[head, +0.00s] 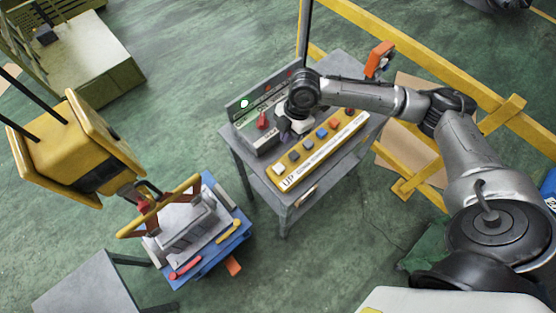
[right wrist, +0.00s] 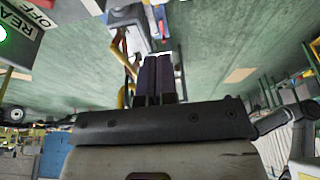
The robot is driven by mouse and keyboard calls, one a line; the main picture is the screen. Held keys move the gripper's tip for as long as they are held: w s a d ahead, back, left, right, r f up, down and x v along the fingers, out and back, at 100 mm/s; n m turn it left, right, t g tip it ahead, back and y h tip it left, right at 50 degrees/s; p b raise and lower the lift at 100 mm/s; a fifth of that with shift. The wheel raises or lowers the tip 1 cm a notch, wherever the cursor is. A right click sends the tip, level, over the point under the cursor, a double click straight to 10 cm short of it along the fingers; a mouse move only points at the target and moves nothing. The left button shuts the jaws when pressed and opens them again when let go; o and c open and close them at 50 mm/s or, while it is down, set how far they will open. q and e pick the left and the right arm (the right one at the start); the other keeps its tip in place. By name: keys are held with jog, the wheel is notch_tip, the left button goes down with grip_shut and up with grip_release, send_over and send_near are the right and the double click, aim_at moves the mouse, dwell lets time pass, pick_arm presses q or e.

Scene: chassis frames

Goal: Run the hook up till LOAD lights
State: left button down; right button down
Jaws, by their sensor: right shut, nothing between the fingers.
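The hook (head: 143,203) hangs under the yellow hoist block (head: 70,160) at the left of the head view. It is at the yellow lifting bar (head: 187,193) over a grey casting (head: 185,228); I cannot tell whether it bears on it. The yellow pendant (head: 288,183) lies on the grey table with a row of coloured buttons; its near left end reads UP. On the lamp panel (head: 258,97) one lamp (head: 244,104) glows greenish white; LOAD is not readable. My right gripper (head: 293,127) is shut and empty above the table, near the buttons; its fingers show in the wrist view (right wrist: 157,80).
The casting rests on a blue stand (head: 208,257) with red and yellow handled pieces. A red switch (head: 262,120) stands by the panel. A yellow rail (head: 405,52) runs behind the table. A grey table (head: 85,290) is at the lower left. Green floor is open between.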

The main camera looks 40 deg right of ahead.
jog(key=shift+f, duration=0.15)
jog(key=p, duration=0.1)
send_near(278, 168)
jog(key=x, duration=0.5)
jog(key=shift+a+f, duration=0.2)
jog(key=shift+a, duration=0.1)
jog(key=shift+f, duration=0.65)
